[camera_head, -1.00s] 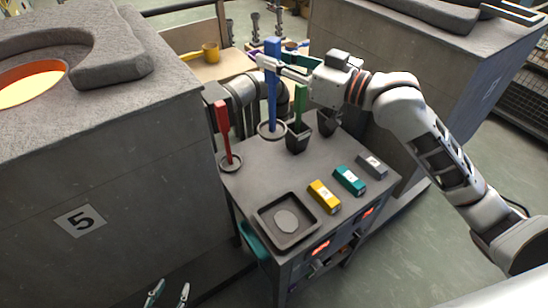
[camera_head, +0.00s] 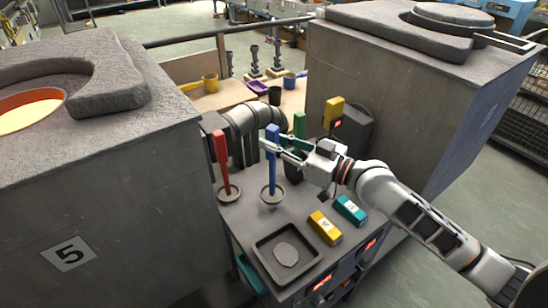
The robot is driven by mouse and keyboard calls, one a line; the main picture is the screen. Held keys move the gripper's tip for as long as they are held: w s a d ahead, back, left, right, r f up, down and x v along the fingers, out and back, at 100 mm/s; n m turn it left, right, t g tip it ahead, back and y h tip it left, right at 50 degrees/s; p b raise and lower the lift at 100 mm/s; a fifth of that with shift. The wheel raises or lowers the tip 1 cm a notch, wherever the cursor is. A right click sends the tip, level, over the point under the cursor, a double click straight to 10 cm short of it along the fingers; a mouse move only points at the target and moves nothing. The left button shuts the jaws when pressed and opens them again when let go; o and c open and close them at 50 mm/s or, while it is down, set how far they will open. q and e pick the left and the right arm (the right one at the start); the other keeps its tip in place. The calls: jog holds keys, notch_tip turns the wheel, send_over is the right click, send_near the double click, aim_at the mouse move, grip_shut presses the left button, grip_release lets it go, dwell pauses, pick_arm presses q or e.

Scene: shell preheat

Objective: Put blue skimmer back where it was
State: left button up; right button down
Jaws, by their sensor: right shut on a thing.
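The blue skimmer (camera_head: 273,160) stands upright with its handle at the top and its round ring (camera_head: 271,196) at the bottom, over the grey cart top (camera_head: 236,216). My right gripper (camera_head: 272,146) is shut on its blue handle. I cannot tell whether the ring touches the cart top. The red skimmer (camera_head: 222,160) stands upright to the left, its ring (camera_head: 229,194) level with the blue one in the picture. A green handle (camera_head: 299,124) stands just behind my right gripper, its lower part mostly hidden. My left gripper is out of view.
A dark square tray (camera_head: 262,256) with a pale disc is at the cart's front. Yellow (camera_head: 325,228) and teal (camera_head: 350,209) blocks lie right of it. Grey furnace blocks (camera_head: 110,190) (camera_head: 400,110) flank the cart. A yellow tool (camera_head: 334,112) stands behind my right arm.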

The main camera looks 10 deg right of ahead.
aim_at(277, 157)
notch_tip(277, 157, down, 4)
jog(key=shift+r+b, duration=0.2)
jog(key=shift+b, duration=0.55)
jog(key=shift+f, duration=0.35)
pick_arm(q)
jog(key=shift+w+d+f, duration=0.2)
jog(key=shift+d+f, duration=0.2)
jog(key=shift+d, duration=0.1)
pick_arm(e)
jog(key=shift+f, duration=0.1)
jog(key=c, duration=1.9)
grip_release()
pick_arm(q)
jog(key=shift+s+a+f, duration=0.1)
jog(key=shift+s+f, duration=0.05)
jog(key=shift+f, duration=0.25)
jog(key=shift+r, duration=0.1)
